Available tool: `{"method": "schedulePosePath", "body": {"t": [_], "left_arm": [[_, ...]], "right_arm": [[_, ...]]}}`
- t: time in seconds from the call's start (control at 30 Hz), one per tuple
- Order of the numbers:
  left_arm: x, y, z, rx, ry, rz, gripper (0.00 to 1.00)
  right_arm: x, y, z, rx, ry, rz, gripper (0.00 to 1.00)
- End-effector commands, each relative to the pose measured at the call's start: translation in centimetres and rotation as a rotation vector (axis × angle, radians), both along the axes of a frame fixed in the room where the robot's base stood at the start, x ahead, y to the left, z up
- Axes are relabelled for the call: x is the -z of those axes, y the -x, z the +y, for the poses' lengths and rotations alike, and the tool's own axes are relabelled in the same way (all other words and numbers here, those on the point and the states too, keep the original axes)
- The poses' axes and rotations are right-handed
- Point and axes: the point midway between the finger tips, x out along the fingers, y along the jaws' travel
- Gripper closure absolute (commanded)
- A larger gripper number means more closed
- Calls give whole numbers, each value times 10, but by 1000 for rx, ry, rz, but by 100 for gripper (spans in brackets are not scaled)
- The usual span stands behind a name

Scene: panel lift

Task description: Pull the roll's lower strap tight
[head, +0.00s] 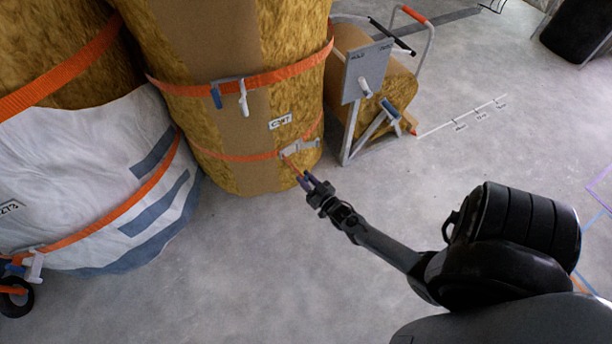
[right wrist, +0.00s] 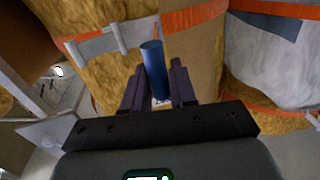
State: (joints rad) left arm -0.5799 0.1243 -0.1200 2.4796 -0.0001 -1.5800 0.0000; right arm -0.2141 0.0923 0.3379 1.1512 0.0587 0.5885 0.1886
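The tall golden roll (head: 292,40) with a brown paper band stands upright on the floor. Its orange lower strap (head: 235,156) runs round it near the bottom to a grey buckle (head: 302,147); in the right wrist view the buckle (right wrist: 97,44) is at upper left. A strap tail (head: 291,165) slants from the buckle down to my right gripper (head: 312,186). In the right wrist view the tail's blue end (right wrist: 153,68) lies between the fingers, which appear shut on it. My left gripper is in neither view.
A second roll in a white wrap (head: 95,150) stands at left, by a small wheel (head: 14,298). A cart with a grey plate (head: 367,70) stands right of the roll. The roll's upper strap (head: 275,77) has its own hanging blue tail. Floor (head: 250,270) in front is clear.

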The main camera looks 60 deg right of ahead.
Motion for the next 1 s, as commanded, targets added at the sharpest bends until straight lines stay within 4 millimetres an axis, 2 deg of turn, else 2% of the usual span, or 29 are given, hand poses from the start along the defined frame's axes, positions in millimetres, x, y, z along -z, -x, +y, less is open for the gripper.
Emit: {"method": "schedulePosePath", "body": {"t": [0.03, 0.1, 0.47, 0.67, 1.0], "left_arm": [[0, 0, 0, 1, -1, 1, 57], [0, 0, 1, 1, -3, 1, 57], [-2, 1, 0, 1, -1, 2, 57], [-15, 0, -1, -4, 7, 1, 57], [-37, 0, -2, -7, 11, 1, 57]], "right_arm": [[-2, 0, 0, -1, 1, -3, 66], [-1, 0, 0, 0, 1, -2, 58], [0, 3, 1, 0, -1, 3, 58], [-2, 25, 9, 1, -3, 6, 58], [-1, 80, 30, 1, -2, 6, 58]]}}
